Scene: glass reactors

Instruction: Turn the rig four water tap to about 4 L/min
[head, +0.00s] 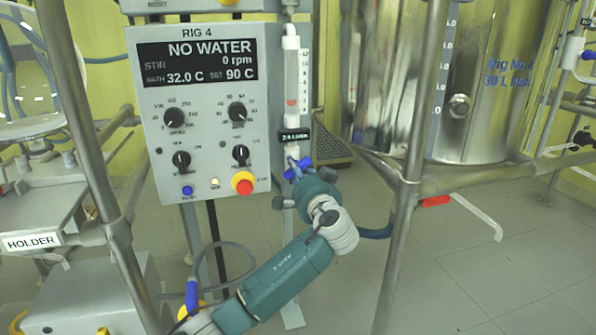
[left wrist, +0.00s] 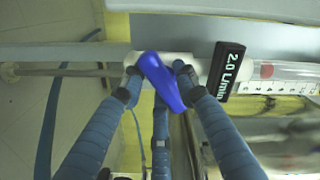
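The rig four water tap has a blue handle (head: 297,168) at the foot of a clear flow tube (head: 291,85), right of the RIG 4 panel. In the left wrist view the blue handle (left wrist: 162,82) lies slanted across the white pipe. My left gripper (head: 296,180) is at the tap. In the left wrist view its fingertips (left wrist: 159,76) close in on both sides of the handle and appear to touch it. A black flow display (left wrist: 227,70) reads 2.0 L/min. My right gripper is not in view.
The RIG 4 control panel (head: 205,105) reads NO WATER and 0 rpm; its red stop button (head: 244,186) is close to my left gripper. Metal frame posts (head: 402,200) stand either side. A steel vessel (head: 495,90) is at right. Floor at lower right is open.

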